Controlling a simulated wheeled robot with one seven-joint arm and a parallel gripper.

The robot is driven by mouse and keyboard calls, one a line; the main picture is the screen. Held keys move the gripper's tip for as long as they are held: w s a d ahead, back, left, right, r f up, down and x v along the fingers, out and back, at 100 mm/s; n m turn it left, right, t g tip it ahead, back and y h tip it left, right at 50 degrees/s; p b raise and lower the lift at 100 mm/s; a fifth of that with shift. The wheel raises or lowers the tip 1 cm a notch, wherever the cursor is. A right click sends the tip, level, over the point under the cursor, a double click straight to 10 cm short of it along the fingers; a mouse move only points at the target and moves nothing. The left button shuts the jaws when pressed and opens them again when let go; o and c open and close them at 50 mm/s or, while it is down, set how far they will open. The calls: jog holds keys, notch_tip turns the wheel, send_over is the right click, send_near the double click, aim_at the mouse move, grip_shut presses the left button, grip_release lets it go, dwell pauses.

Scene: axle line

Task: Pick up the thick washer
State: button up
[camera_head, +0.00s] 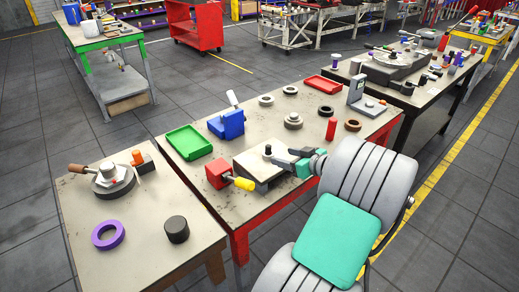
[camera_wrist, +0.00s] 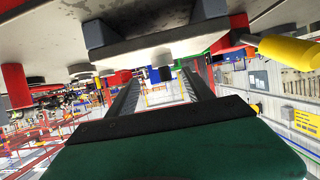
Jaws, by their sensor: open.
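Several rings lie on the middle table, and I cannot tell for sure which is the thick washer. A grey ring-like piece with a raised centre (camera_head: 293,121) looks thickest. Two flatter grey rings (camera_head: 266,99) lie behind it, a black ring (camera_head: 326,110) and a brown ring (camera_head: 352,125) to its right. My gripper (camera_head: 279,156) is in front of these rings, beside a pale block (camera_head: 258,168) with a dark peg. In the wrist view my gripper (camera_wrist: 160,76) is open, with nothing seen between its fingers.
A red clamp with a yellow handle (camera_head: 218,174), a green tray (camera_head: 188,143), a blue block (camera_head: 227,124) and an upright red cylinder (camera_head: 331,128) stand around the block. A purple ring (camera_head: 108,235) and a black cylinder (camera_head: 176,229) are on the left table.

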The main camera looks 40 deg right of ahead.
aim_at(270, 153)
jog(key=p+x, duration=0.1)
jog(key=x, duration=0.4)
jog(key=p+x, duration=0.1)
jog(key=x, duration=0.1)
jog(key=shift+w+a+f+p, duration=0.1)
jog(key=shift+w+a+p, duration=0.2)
jog(key=shift+c, duration=0.3)
grip_shut()
